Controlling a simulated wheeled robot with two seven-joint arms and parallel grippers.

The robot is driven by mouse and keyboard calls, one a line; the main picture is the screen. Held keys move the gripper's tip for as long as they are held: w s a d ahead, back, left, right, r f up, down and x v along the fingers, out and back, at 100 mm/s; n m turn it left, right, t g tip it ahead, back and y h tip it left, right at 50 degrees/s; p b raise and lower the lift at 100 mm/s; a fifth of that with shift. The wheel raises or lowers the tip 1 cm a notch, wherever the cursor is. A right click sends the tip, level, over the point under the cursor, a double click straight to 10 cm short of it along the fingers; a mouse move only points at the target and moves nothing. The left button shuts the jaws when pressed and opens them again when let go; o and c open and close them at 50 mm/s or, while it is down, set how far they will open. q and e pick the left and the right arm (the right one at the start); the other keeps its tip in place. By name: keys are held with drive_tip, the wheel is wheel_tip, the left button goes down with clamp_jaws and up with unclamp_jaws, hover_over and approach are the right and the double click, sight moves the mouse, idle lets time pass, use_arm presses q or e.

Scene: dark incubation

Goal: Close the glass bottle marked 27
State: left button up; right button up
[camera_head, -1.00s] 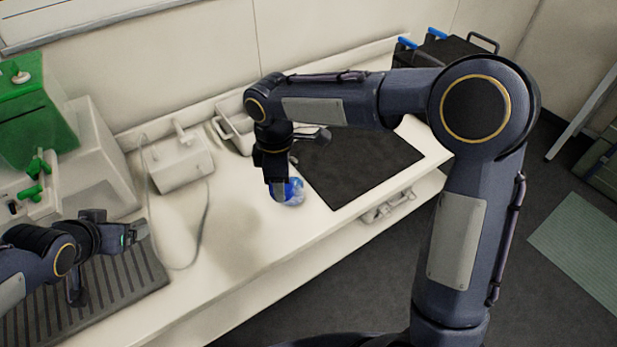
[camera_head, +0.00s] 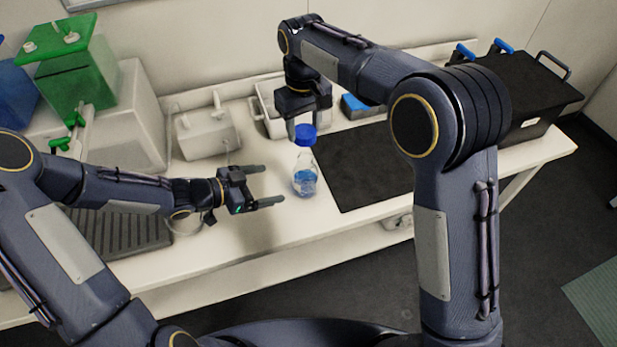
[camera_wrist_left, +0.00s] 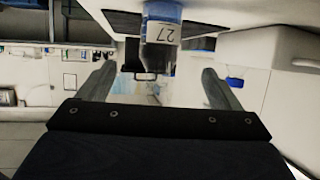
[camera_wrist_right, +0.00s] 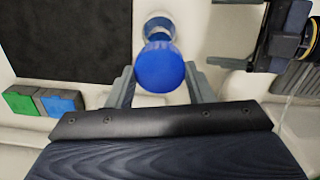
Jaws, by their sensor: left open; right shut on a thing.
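The glass bottle marked 27 (camera_head: 304,176) stands upright on the white bench with some blue liquid in it. Its label with 27 (camera_wrist_left: 156,36) shows upside down in the left wrist view. My right gripper (camera_wrist_right: 160,80) is shut on the blue cap (camera_wrist_right: 160,67), reaching in from behind the bottle in the head view. My left gripper (camera_head: 270,185) is open and empty, low over the bench, its fingers pointing toward the bottle's side, a short gap away.
A black mat (camera_head: 360,165) lies right of the bottle. A white rack (camera_head: 265,112) and a blue block (camera_head: 358,106) stand behind. A white device (camera_head: 206,133) is at the back left, and a dark ribbed tray (camera_head: 110,230) lies left. The bench front edge is close below the left gripper.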

sight(304, 178)
use_arm(q)
drive_tip(key=x, duration=1.2)
drive_tip(key=c, duration=1.5)
use_arm(e)
drive_tip(key=shift+f, duration=2.5)
drive_tip(key=shift+f, duration=0.85)
drive_tip(key=shift+f, duration=0.55)
